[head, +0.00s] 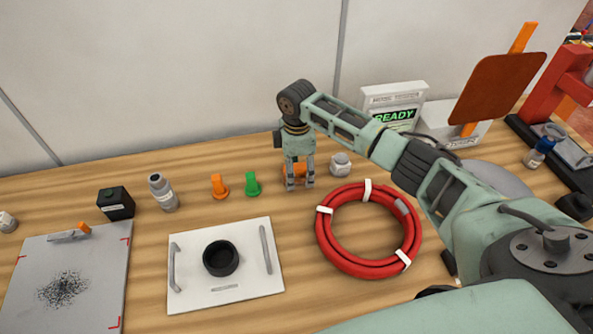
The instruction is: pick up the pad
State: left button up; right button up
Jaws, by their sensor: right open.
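My right gripper (300,184) points straight down at the back of the wooden table. Its fingers are apart, close to the table top. A small orange piece (296,168) shows behind and between the fingers, partly hidden by them. It may be the pad, but I cannot tell its full shape or whether the fingers touch it. My left gripper is not in view.
An orange knob (219,186) and a green knob (252,184) stand left of the gripper; a small grey-white part (340,164) stands right. A red hose coil (326,250) and a white plate (190,292) with a black ring (220,258) lie in front.

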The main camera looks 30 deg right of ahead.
aim_at(299, 168)
jog(key=shift+f, duration=0.15)
jog(key=c, duration=1.2)
jog(key=shift+c, duration=0.2)
jog(key=shift+r, duration=0.55)
jog(key=r, duration=0.1)
jog(key=s+r+b, duration=0.1)
jog(key=r, duration=0.1)
jog(key=shift+r, duration=0.25)
jog(key=s+r, duration=0.6)
jog(key=s, duration=0.4)
jog(key=shift+s+r+b, duration=0.25)
jog(key=shift+s+b, duration=0.05)
jog(key=shift+s, duration=0.05)
